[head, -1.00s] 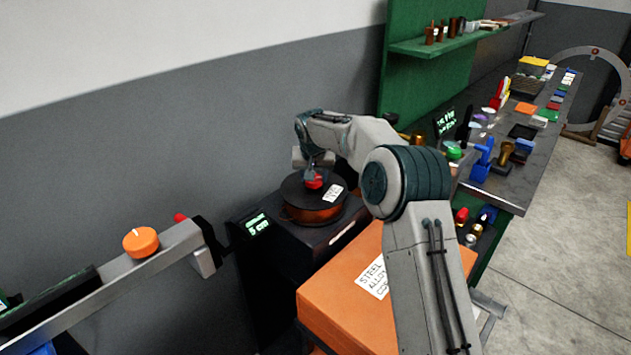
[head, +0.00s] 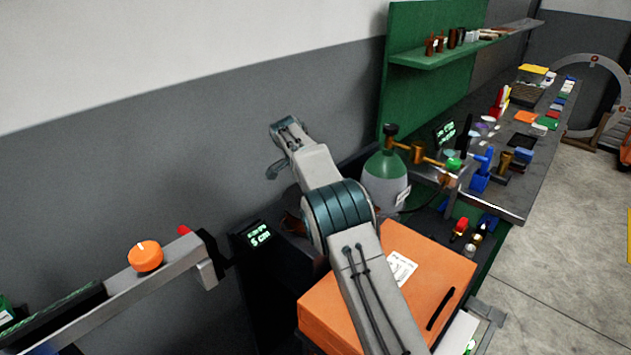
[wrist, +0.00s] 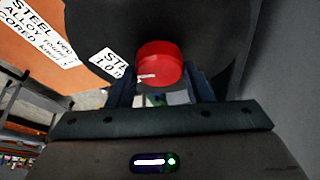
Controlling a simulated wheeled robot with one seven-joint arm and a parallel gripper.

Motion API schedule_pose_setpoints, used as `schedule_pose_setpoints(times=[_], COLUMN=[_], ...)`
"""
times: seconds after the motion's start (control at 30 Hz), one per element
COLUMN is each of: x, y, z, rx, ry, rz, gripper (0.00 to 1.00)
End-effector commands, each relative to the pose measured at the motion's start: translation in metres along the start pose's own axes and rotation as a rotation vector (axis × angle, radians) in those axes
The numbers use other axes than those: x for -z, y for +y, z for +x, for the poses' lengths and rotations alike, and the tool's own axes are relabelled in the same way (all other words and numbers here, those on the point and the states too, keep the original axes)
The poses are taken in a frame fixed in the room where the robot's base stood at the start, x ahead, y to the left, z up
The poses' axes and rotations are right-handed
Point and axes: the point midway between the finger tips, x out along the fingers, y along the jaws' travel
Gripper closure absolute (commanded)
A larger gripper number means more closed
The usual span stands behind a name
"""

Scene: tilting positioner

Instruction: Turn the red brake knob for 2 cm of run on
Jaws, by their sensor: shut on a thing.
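The red brake knob (wrist: 160,62) shows in the wrist view, a short cylinder with a white mark low on its face, in front of a dark round drum (wrist: 95,25). My gripper (wrist: 160,86) is shut on the knob, one finger at each side of it. In the head view my arm hides the gripper, the knob and most of the drum. A small display (head: 259,234) with green digits seems to read 5 cm.
An orange box (head: 440,268) stands right beside my arm. A green-topped gas cylinder (head: 386,180) stands behind it. An orange dial (head: 145,256) sits on a grey beam at the left. A crowded workbench (head: 510,190) runs along the right.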

Motion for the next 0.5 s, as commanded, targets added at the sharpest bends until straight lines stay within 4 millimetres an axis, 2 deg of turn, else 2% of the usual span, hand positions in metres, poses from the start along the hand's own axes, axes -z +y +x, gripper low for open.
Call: schedule_pose_setpoints(times=[0.2,0.5], x=[0.0003,0.0001], y=[-0.0005,-0.0005], z=[0.0,0.0008], rx=[-0.061,-0.106], ry=[0.0,-0.001], rz=[0.144,0.252], gripper=[0.77,0.77])
